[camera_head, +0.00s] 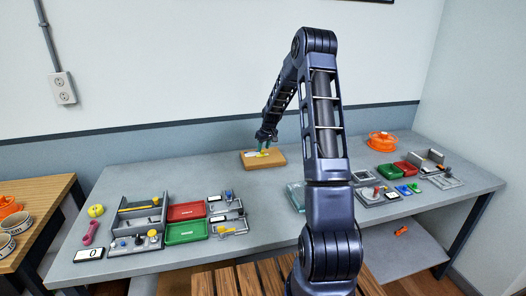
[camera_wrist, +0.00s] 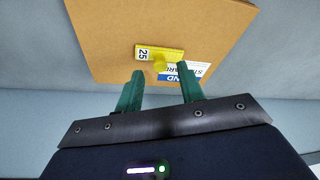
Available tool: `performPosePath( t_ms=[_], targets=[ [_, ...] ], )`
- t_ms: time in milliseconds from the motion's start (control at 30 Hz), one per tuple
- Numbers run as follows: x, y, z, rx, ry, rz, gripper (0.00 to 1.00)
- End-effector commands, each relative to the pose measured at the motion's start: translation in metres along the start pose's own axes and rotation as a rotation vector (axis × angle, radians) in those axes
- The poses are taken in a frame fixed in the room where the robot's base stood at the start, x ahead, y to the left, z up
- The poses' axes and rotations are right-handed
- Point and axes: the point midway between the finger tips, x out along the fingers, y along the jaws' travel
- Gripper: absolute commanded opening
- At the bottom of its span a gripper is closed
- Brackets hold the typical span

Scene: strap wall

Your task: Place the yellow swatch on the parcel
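The parcel (camera_head: 274,161) is a flat brown box on the long grey table, near the wall. It fills the upper part of the wrist view (camera_wrist: 100,22). The yellow swatch (camera_wrist: 174,53), a small tile with a white end marked 25 and a yellow knob, appears flat on the parcel. It partly covers a white and blue printed label (camera_wrist: 197,70). In the head view the swatch is a small yellow patch (camera_head: 262,153).
Red (camera_head: 186,211) and green (camera_head: 186,232) trays stand front left beside a grey organizer (camera_head: 140,213). More trays, small parts and an orange spool (camera_head: 382,141) occupy the right. The table around the parcel is clear. My arm hides part of the middle.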

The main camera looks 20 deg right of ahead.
Motion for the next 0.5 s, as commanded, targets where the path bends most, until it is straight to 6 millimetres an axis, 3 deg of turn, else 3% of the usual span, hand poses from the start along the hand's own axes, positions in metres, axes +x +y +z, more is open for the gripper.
performPosePath(
  t_ms=[300, 500],
  targets=[
    [-0.062, 0.0, 0.0, 0.0, 0.002, 0.001, 0.38],
    [-0.084, 0.0, 0.0, 0.0, 0.001, 0.0, 0.38]
  ],
)
